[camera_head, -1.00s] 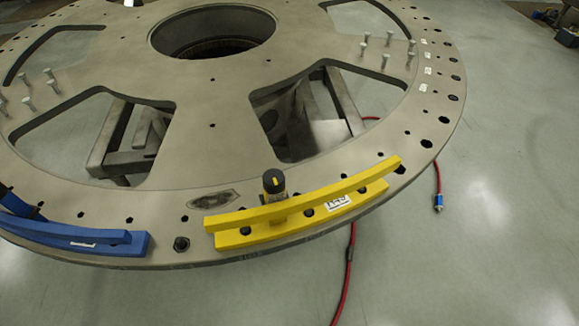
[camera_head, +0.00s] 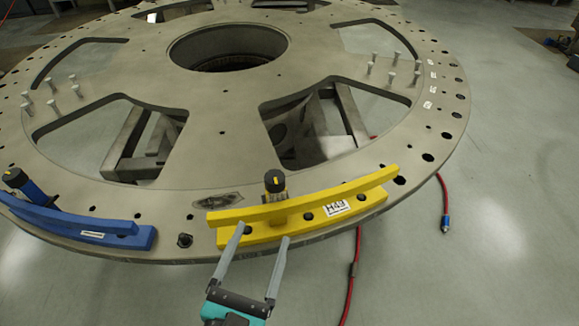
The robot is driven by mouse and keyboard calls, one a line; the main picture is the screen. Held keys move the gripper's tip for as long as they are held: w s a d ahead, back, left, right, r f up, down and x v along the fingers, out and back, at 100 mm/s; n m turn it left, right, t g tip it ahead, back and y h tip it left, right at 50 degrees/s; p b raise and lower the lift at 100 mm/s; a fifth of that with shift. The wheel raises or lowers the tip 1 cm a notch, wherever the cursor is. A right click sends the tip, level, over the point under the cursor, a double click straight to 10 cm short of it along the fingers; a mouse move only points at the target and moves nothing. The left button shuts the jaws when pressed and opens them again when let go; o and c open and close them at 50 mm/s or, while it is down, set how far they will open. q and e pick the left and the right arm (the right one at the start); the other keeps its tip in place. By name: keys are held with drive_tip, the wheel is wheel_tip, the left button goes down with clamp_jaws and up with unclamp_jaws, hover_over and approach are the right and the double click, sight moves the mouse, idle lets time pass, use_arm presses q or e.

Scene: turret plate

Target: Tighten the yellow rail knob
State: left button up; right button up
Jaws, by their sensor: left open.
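The yellow rail (camera_head: 347,192) is a curved bar on a base, set along the near rim of the round grey turret plate (camera_head: 130,205). A knob (camera_head: 274,181) with a black top and yellow body stands upright just behind the rail's bar, left of its middle. The bar partly hides its lower part. My left gripper (camera_head: 262,238) comes in from the bottom, its two long grey fingers apart and empty. Its fingertips overlap the near face of the rail base in the picture, in front of and below the knob. Whether they touch the rail I cannot tell. My right gripper is not in view.
A blue rail (camera_head: 75,226) with its own black-topped knob (camera_head: 17,179) lies on the rim at left. Several upright pins (camera_head: 392,78) stand on the plate. A red cable (camera_head: 354,262) lies on the floor at right.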

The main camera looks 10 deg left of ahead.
sight(277, 170)
use_arm(q)
drive_tip(key=w+r+p, duration=0.1)
drive_tip(key=w, duration=0.3)
drive_tip(key=w+n+p, duration=0.1)
drive_tip(key=w+p, duration=0.1)
drive_tip(key=w, duration=0.3)
drive_tip(key=w+r+n+p, duration=0.1)
drive_tip(key=w, duration=0.3)
drive_tip(key=shift+w+r+y+p, duration=0.3)
drive_tip(key=shift+w, duration=0.65)
clamp_jaws()
